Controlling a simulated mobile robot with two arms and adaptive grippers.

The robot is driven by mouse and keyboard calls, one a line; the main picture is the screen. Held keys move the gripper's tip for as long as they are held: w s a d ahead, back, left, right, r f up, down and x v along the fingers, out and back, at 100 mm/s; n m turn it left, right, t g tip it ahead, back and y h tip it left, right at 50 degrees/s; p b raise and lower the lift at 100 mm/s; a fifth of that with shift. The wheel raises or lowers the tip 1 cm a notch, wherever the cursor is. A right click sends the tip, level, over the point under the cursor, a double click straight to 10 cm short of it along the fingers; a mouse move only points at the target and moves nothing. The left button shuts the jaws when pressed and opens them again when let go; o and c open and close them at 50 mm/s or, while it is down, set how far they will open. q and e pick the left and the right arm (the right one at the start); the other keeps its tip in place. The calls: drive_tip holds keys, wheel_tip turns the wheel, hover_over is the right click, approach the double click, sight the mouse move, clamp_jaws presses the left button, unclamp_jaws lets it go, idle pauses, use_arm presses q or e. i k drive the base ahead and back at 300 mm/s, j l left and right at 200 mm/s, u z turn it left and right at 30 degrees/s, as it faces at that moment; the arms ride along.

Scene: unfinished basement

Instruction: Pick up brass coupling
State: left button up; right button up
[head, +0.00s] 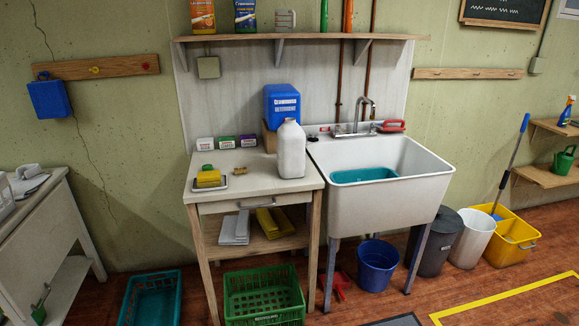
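I cannot make out a brass coupling for certain. A small tan-brown object (240,170) lies on the wooden-legged side table (258,192), right of a tray with a yellow sponge (208,178); it is too small to identify. Neither of my grippers is in view.
A white jug (291,150) and blue detergent container (282,106) stand on or behind the table's right side. A white sink (380,195) adjoins it. Green (264,296) and teal crates (152,299), a blue bucket (375,265) and bins stand on the floor. Floor at front right is mostly clear.

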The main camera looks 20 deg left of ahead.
sight(237, 171)
drive_tip(key=i+l, duration=0.15)
drive_tip(key=i, duration=0.3)
drive_tip(key=i+l+z, duration=0.1)
drive_tip(key=i, duration=0.4)
drive_tip(key=i+u, duration=0.2)
drive_tip(key=u, duration=0.2)
drive_tip(key=i+l+u, duration=0.2)
drive_tip(key=u, duration=0.25)
drive_tip(key=i+l+u, duration=0.2)
drive_tip(key=u, duration=0.2)
